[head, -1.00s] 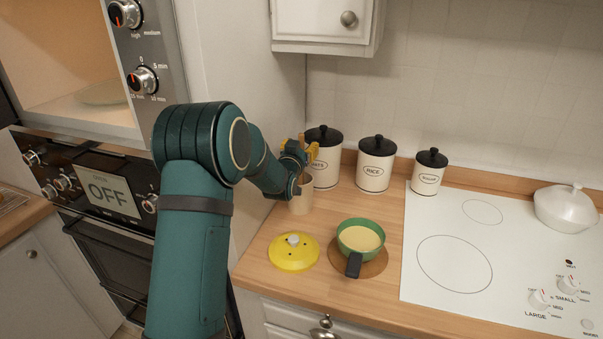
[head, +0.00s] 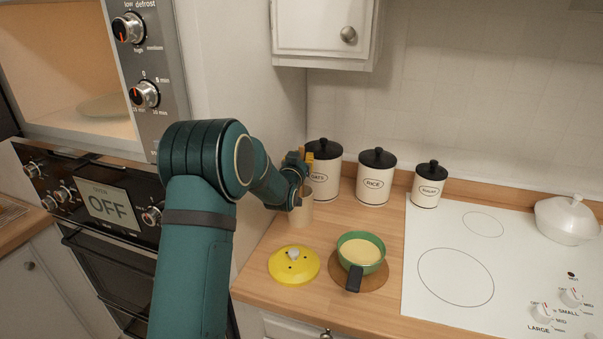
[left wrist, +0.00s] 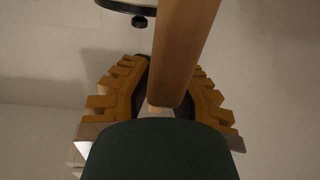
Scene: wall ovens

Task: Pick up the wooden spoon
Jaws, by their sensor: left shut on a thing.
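The wooden spoon shows as a long wooden handle (left wrist: 183,50) in the left wrist view, running between the two orange-padded fingers. My left gripper (left wrist: 161,92) is shut on this handle. In the head view my left gripper (head: 300,160) is at the back left of the counter, in front of the oats canister. A beige holder (head: 302,213) stands on the counter just below the gripper. The gripper and wrist hide most of the spoon in the head view. Whether its lower end is inside the holder cannot be told. My right gripper is not in view.
Oats (head: 323,176), rice (head: 374,184) and sugar (head: 427,189) canisters line the wall. A yellow lid (head: 293,268) and a green pan (head: 358,258) sit in front. A white hob (head: 455,270) is right; the oven and open microwave are left.

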